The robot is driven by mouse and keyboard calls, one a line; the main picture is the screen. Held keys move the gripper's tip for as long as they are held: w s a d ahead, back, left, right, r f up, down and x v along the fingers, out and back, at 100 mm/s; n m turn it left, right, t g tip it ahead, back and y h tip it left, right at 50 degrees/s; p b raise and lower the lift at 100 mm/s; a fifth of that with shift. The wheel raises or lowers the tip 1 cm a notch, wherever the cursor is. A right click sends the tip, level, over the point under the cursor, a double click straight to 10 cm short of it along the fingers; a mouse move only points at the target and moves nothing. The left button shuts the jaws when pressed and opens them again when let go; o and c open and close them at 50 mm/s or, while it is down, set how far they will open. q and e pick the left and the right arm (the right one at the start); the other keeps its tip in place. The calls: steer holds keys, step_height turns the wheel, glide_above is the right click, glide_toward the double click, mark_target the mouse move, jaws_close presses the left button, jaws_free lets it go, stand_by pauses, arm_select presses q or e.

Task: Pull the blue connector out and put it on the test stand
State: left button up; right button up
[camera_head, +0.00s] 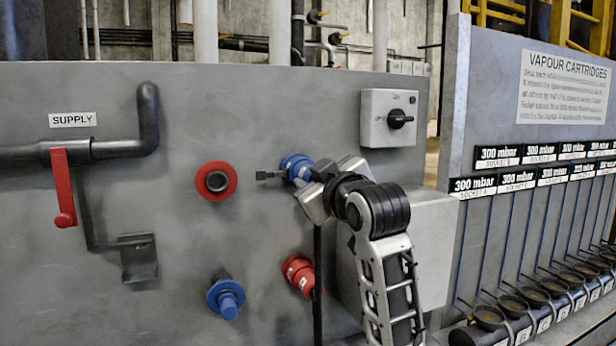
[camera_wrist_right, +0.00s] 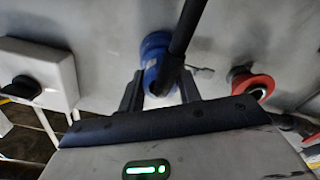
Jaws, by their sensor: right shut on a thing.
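The blue connector (camera_head: 296,167) is at the grey panel, right of the red-ringed port (camera_head: 216,181). My right gripper (camera_head: 309,180) is shut on it and partly hides it. In the right wrist view the blue connector (camera_wrist_right: 154,52) sits between the two fingers of the gripper (camera_wrist_right: 160,88), with a black hose crossing in front. It appears to be against the panel; any gap behind it is hard to tell. Nothing in view is clearly marked as the test stand. My left gripper is out of view.
Lower on the panel are another blue fitting (camera_head: 227,298) and a red connector (camera_head: 299,274). A red-handled supply valve (camera_head: 62,188) and a bracket (camera_head: 138,258) are at left. A rotary switch box (camera_head: 388,118) is above my right arm. Cartridge racks (camera_head: 540,290) stand at right.

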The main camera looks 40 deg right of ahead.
steer(key=shift+s, duration=0.1)
steer(key=shift+s+a, duration=0.1)
steer(key=shift+s, duration=0.15)
steer(key=shift+s, duration=0.1)
stand_by(0.6)
steer(key=shift+v, duration=2.85)
